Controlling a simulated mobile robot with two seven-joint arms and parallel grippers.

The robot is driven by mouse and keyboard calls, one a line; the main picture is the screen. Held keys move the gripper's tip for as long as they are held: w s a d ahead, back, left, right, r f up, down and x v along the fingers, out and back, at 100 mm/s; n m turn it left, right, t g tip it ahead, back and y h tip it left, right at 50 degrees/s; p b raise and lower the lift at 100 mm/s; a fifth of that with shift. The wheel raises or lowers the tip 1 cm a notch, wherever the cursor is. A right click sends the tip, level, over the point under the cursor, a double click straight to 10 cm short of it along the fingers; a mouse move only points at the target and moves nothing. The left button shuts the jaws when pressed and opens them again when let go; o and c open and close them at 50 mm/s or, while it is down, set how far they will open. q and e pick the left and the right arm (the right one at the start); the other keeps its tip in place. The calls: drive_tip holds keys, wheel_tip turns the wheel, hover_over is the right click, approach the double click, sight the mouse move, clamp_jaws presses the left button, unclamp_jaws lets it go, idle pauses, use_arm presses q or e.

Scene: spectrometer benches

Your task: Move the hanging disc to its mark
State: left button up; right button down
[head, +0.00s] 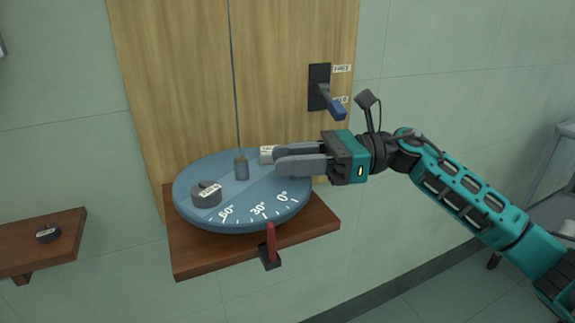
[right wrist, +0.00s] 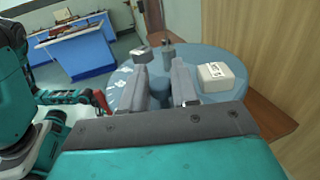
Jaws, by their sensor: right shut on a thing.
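The blue round disc (head: 240,215) lies flat above a wooden shelf, with a thin wire (head: 232,70) running down to the grey cylinder (head: 241,166) at its middle. White figures 0°, 30° and 60° show along its front rim. A red upright pointer (head: 271,240) on a black foot stands at the front rim, near the 30° figure. My right gripper (head: 276,161) is over the disc's right side. In the right wrist view its fingers (right wrist: 159,95) are shut on a blue peg (right wrist: 159,88) standing on the disc.
On the disc sit a dark slotted weight (head: 206,196) and a white block (head: 267,154), partly hidden by my gripper. A wooden board (head: 180,90) stands behind, carrying a blue-handled lever (head: 336,107). A side shelf (head: 20,255) holds a dark weight (head: 48,234).

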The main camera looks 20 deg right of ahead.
drive_tip(key=shift+r, duration=0.1)
drive_tip(key=c, duration=1)
unclamp_jaws()
drive_tip(key=b+v, duration=0.1)
drive_tip(key=v, duration=1.2)
